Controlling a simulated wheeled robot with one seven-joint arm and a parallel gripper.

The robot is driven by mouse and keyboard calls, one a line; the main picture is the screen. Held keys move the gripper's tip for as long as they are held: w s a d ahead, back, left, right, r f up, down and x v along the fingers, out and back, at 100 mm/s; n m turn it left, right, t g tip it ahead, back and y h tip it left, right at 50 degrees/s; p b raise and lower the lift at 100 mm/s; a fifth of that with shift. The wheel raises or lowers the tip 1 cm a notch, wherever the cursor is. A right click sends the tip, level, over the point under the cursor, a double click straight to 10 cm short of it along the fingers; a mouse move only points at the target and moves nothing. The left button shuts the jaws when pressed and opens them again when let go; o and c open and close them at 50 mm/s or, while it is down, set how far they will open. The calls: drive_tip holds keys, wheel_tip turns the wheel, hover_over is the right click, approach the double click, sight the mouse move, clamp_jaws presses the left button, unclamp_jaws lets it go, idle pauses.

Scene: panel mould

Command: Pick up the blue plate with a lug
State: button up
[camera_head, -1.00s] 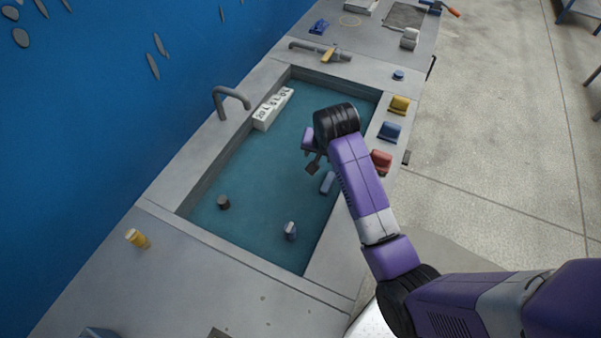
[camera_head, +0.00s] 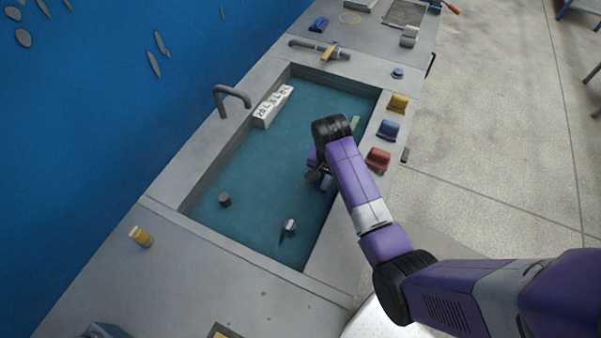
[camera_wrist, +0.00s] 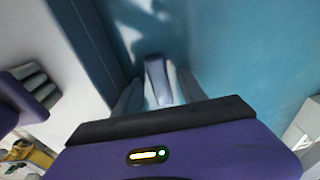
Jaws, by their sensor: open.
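A blue-grey piece (camera_head: 327,184) lies in the sunken teal bed, near its right wall. I take it to be the blue plate with a lug; its lug is not clear. In the head view, my gripper (camera_head: 315,172) is low over the bed and covers most of it. In the wrist view, the blue-grey piece (camera_wrist: 158,80) shows between the two grey fingers of my gripper (camera_wrist: 156,93). The fingers are apart, one on each side of it. Whether they touch it cannot be told.
The bed's right wall is close to my gripper. Yellow (camera_head: 398,103), blue (camera_head: 388,130) and red (camera_head: 378,159) blocks stand on the right rim. A dark cylinder (camera_head: 225,200), a small blue-white piece (camera_head: 290,227), a white numbered block (camera_head: 272,106) and a green piece (camera_head: 355,122) are in the bed.

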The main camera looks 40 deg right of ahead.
drive_tip(key=shift+f, duration=0.25)
clamp_jaws()
idle(1.3)
